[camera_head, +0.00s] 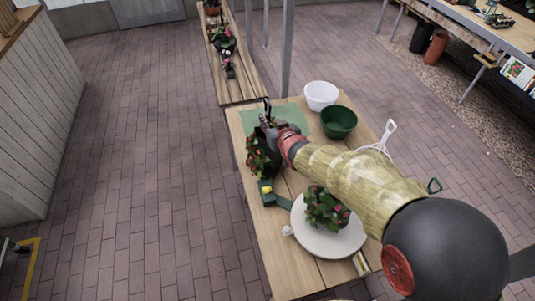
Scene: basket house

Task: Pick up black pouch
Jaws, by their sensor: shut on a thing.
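My gripper (267,116) is at the far end of my arm, over the green mat (289,114) on the wooden table. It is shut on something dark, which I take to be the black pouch. The pouch's outline merges with the dark fingers and is too small to make out. I cannot tell whether it touches the table.
A leafy plant with red flowers (257,158) stands just below my gripper. A white bowl (321,95) and a green bowl (338,121) stand to the right. Nearer are a white round board (306,237) and a flowering plant (325,208).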

